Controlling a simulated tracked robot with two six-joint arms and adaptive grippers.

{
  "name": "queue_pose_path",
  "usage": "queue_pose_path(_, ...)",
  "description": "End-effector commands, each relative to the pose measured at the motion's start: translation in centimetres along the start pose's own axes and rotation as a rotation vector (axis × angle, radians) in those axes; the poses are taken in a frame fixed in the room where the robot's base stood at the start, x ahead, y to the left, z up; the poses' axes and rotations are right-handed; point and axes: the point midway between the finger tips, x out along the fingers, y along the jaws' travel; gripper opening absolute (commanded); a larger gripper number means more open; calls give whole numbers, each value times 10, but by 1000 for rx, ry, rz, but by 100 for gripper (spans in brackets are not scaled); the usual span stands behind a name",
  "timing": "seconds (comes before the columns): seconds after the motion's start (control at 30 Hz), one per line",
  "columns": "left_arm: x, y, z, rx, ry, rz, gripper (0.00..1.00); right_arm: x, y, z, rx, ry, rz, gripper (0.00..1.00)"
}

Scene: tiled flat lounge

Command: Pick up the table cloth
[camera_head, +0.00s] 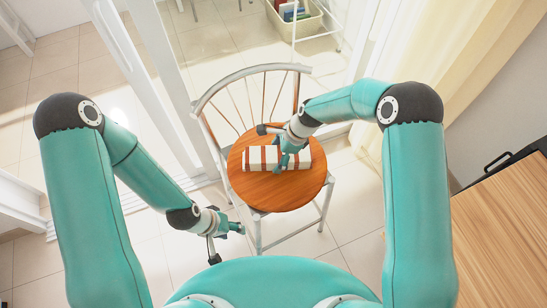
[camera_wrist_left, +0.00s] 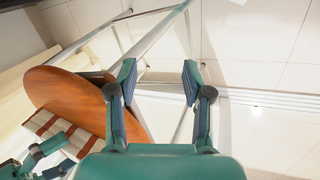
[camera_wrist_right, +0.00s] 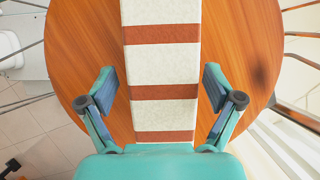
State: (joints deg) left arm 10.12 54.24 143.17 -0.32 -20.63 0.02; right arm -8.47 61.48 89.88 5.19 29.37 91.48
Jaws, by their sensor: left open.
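The table cloth (camera_head: 258,158) is a folded cream strip with red-brown bands, lying flat across the round wooden seat of a chair (camera_head: 275,195). It also shows in the left wrist view (camera_wrist_left: 52,128). My right gripper (camera_head: 287,163) is over the cloth on the seat. In the right wrist view its open fingers (camera_wrist_right: 159,78) stand either side of the cloth (camera_wrist_right: 162,65), with gaps to both edges; contact with the seat cannot be told. My left gripper (camera_head: 227,240) is open and empty, left of and in front of the chair, apart from the cloth (camera_wrist_left: 158,76).
The chair's curved back (camera_head: 250,72) with thin spindles rises behind the seat. A glass door frame (camera_head: 160,85) stands behind at left. A wooden-topped cabinet (camera_head: 505,235) is at right, near a cream curtain (camera_head: 465,60). Tiled floor (camera_head: 60,75) is free at left.

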Motion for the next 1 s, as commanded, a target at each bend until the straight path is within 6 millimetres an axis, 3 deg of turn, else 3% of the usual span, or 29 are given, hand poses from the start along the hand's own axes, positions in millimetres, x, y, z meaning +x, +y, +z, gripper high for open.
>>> queue_pose_path(0.03, 0, 0, 0, 0, 0, 0, 50, 0, 0, 0, 0, 0, 0, 75)
queue_pose_path(0.3, 0, 0, 0, 0, 0, 0, 50, 0, 0, 0, 0, 0, 2, 30)
queue_pose_path(0.37, 0, 0, 0, 0, 0, 0, 50, 0, 0, 1, 0, 0, 1, 23)
queue_pose_path(0.77, 0, 0, 0, 0, 0, 0, 50, -6, 0, 3, -1, 0, 0, 23)
queue_pose_path(1.0, 1, 0, 0, 0, 0, 0, 50, -31, -1, 14, -3, -1, -3, 23)
